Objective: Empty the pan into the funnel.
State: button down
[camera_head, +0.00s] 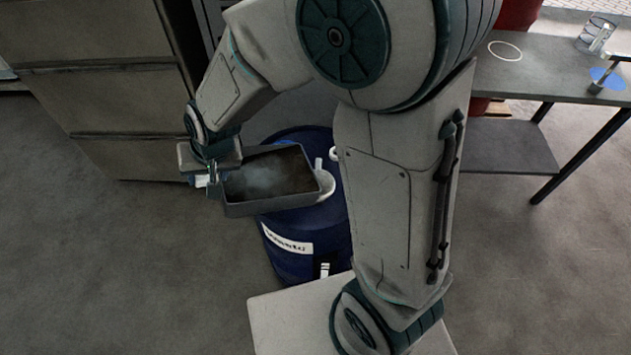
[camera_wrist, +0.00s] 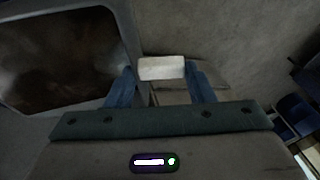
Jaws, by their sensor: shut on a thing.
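The pan (camera_head: 270,179) is a grey rectangular tray with dark brown contents, held over the blue waste drum (camera_head: 315,255). It looks close to level, with a slight tilt I cannot measure. My gripper (camera_head: 210,177) is at its left end, shut on its handle; the light-coloured grip (camera_wrist: 162,68) shows between the blue fingers in the wrist view. The pan (camera_wrist: 65,60) fills the upper left there. The white funnel (camera_head: 327,185) stands on the drum top, just past the pan's right end and partly hidden by it.
A grey workbench (camera_head: 560,75) stands at the right with a glass jar (camera_head: 596,32), a white ring and a blue disc on it. Grey drawers (camera_head: 100,90) stand at the back left. The floor (camera_head: 120,260) at left is clear. My arm hides part of the drum.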

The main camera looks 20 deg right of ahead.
dwell(0.3)
jog(key=shift+d+r+y+b, duration=0.3)
jog(key=shift+d+r, duration=0.1)
jog(key=shift+r, duration=0.75)
jog(key=shift+d+y+b, duration=0.15)
jog(key=shift+y+b, duration=0.15)
jog(key=shift+b, duration=0.05)
jog(key=shift+d+b, duration=0.15)
jog(key=shift+b, duration=0.2)
jog(key=shift+d+r+b, duration=0.25)
jog(key=shift+r+b, duration=0.1)
jog(key=shift+b, duration=0.2)
jog(key=shift+d+r+y, duration=0.1)
jog(key=shift+r+y, duration=0.35)
jog(key=shift+y, duration=0.05)
jog(key=shift+b, duration=0.45)
